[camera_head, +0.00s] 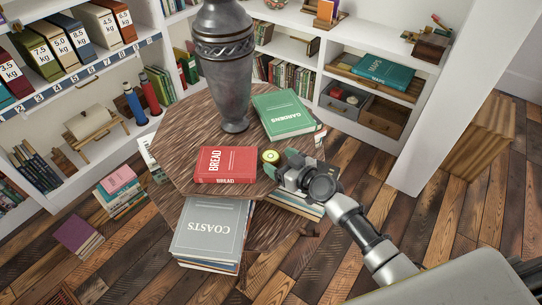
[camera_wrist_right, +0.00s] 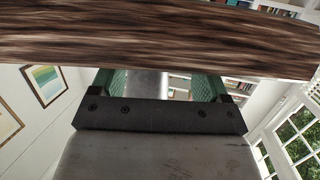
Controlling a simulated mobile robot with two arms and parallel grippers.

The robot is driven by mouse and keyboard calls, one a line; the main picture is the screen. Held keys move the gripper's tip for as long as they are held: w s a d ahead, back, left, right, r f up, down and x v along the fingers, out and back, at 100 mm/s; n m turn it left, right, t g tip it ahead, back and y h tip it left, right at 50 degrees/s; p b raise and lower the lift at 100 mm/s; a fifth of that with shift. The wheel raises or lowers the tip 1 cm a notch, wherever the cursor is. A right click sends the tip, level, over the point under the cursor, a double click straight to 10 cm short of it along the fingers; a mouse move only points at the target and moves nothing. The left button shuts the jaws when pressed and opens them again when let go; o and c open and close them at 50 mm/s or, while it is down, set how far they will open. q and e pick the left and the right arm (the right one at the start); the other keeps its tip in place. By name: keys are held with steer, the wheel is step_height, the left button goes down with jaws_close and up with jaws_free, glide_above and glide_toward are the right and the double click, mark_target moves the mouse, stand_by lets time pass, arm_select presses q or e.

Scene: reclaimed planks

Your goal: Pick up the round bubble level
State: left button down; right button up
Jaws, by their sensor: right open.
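The round bubble level (camera_head: 270,156) is a small yellow-green disc with a dark rim. It lies on the wooden table (camera_head: 180,135) near its edge, just right of the red BREAD book. My right gripper (camera_head: 284,166) comes in from the lower right, its fingertips close beside the level; I cannot tell whether they touch it. In the right wrist view my right gripper (camera_wrist_right: 160,84) is open, with green-padded fingers apart at either side. The table's edge (camera_wrist_right: 160,45) crosses in front there and hides the fingertips and the level. My left gripper is not in view.
The red BREAD book (camera_head: 226,163) lies left of the level, and the green GARDENS book (camera_head: 284,114) behind it. A tall grey vase (camera_head: 226,80) stands on the table further back. Books, including COASTS (camera_head: 210,230), are stacked below the tabletop. Shelves line the walls.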

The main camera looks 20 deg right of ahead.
mark_target(271, 158)
steer(key=x, duration=0.2)
steer(key=shift+w+a, duration=0.2)
steer(key=shift+w, duration=0.1)
steer(key=c, duration=0.8)
